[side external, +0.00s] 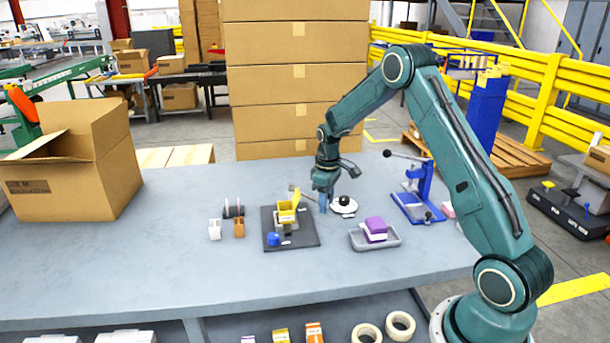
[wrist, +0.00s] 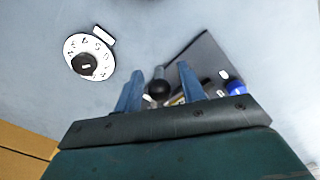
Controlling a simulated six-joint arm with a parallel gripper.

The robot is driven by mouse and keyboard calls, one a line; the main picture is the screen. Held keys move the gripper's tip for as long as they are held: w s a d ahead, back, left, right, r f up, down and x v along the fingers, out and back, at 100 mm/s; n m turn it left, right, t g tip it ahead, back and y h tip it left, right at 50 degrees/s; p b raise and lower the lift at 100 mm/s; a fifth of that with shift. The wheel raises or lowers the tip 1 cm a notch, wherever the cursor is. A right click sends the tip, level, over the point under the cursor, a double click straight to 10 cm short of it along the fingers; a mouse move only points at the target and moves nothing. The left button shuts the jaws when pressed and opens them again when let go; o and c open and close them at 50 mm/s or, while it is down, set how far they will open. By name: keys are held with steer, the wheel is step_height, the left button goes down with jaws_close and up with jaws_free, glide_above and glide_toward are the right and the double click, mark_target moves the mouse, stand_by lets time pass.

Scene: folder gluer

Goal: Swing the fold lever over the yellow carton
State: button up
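The yellow carton (side external: 287,211) stands in the fixture on a dark base plate (side external: 302,240), its flap raised. A grey lever bar (side external: 306,195) runs from beside the carton toward my gripper. My gripper (side external: 324,207) points down just right of the carton. In the wrist view its two blue fingers (wrist: 158,92) are apart, with a dark ball knob (wrist: 159,88) showing between them, apparently the lever's end. I cannot tell whether the fingers touch it. The base plate's corner (wrist: 205,55) shows beyond the fingers; the carton is mostly hidden there.
A white dial with a black knob (side external: 343,207) sits close right of my gripper. A grey tray (side external: 386,242) holds a purple-topped stack. A blue lever press (side external: 420,200) stands further right. Small parts (side external: 239,228) lie left of the plate. The front of the table is clear.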

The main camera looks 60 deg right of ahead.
steer(key=shift+c, duration=0.4)
jaws_close()
steer(key=shift+a, duration=0.15)
steer(key=shift+w+a+m, duration=0.45)
steer(key=shift+a+m, duration=0.4)
steer(key=shift+a, duration=0.1)
steer(key=shift+w+a+m, duration=0.4)
steer(key=shift+a+m, duration=0.4)
steer(key=shift+a, duration=0.15)
steer(key=shift+w+a+m, duration=0.45)
steer(key=shift+a+m, duration=0.4)
steer(key=shift+a, duration=0.1)
steer(key=shift+w+a+m, duration=1.6)
steer(key=shift+m, duration=0.1)
steer(key=shift+w+a+m, duration=0.5)
steer(key=shift+w+m, duration=0.25)
steer(key=shift+w, duration=0.1)
steer(key=shift+w+a+m, duration=0.45)
steer(key=shift+w+m, duration=0.3)
steer(key=shift+w, duration=0.15)
